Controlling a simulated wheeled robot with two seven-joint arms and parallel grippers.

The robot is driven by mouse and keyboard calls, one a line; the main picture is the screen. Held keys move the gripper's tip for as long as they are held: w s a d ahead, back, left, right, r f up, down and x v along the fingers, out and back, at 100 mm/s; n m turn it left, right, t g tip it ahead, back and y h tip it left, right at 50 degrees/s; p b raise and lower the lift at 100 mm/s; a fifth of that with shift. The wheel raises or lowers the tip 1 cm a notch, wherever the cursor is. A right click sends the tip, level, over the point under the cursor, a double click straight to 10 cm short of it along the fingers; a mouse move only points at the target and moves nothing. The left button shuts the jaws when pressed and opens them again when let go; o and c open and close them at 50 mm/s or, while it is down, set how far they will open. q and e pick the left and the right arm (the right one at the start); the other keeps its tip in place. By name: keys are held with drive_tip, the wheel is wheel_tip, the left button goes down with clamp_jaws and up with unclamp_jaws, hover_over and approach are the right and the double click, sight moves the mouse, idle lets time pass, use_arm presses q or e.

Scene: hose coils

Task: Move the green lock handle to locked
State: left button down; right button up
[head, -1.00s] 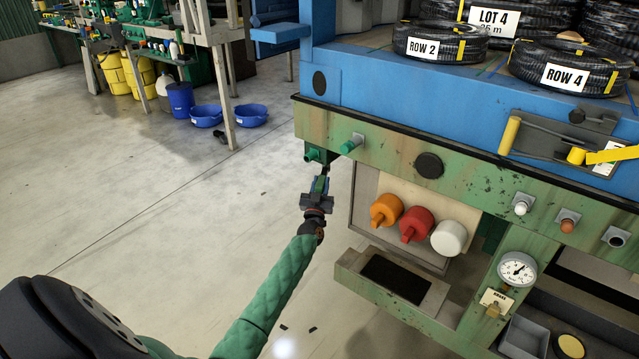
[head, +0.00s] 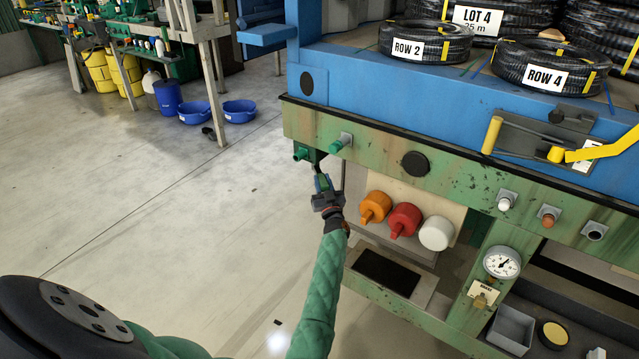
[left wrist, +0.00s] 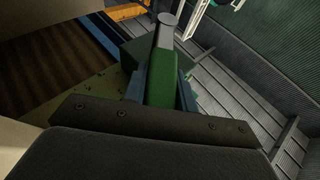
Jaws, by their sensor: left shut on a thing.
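The green lock handle (left wrist: 160,78) fills the space between my left gripper's jaws in the left wrist view, with a round grey metal end beyond it. In the head view my left gripper (head: 323,183) is shut on this handle below the left corner of the green bench front (head: 460,185). Only a small part of the handle shows there, and the jaws hide the rest. I cannot read a locked mark. My right gripper is not in view.
Two green fittings, one a stub (head: 340,143), stick out just above the gripper. Orange (head: 375,207), red (head: 404,220) and white (head: 436,233) knobs sit to its right. A yellow lever (head: 605,149) is at far right.

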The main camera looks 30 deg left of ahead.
use_arm(q)
drive_tip(key=shift+w+d+n+g+y, duration=0.2)
drive_tip(key=shift+w+n+g+y, duration=0.1)
drive_tip(key=shift+g+y, duration=0.1)
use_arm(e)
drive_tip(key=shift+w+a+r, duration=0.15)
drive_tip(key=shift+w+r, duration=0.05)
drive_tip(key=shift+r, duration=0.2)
use_arm(q)
drive_tip(key=shift+r, duration=0.1)
drive_tip(key=c, duration=1.1)
unclamp_jaws()
